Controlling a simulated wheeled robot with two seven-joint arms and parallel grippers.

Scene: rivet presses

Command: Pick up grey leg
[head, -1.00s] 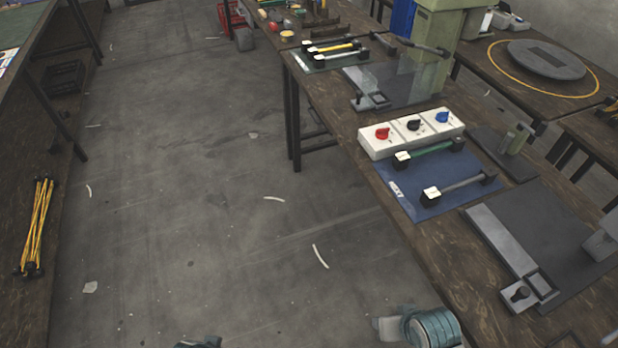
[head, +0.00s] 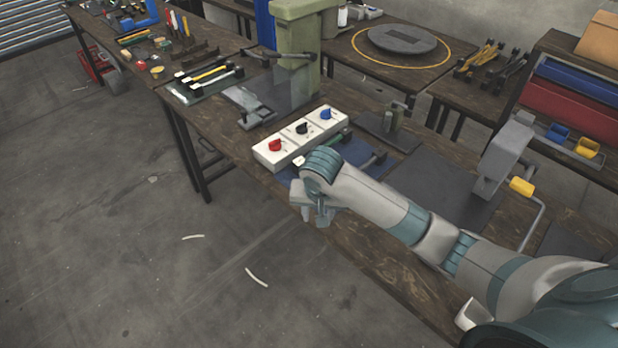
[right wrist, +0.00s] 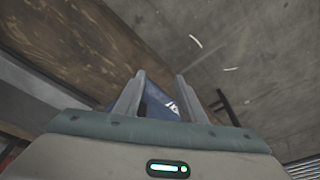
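The grey leg (head: 371,163) lies on the blue mat (head: 290,172) on the workbench. My right forearm and wrist hide its near end in the head view. A green leg (head: 337,143) lies beside it, also partly covered. My right gripper (head: 314,212) hangs at the bench's front edge, in front of the mat and apart from the grey leg. In the right wrist view the right gripper (right wrist: 158,92) is open and empty, with a corner of the blue mat (right wrist: 158,101) showing between its fingers. My left gripper is out of view.
A white box (head: 300,138) with red, black and blue knobs stands behind the mat. A grey press (head: 502,158) with a yellow-handled crank stands right of it. A green press column (head: 297,50) rises farther back. The floor left of the bench is open.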

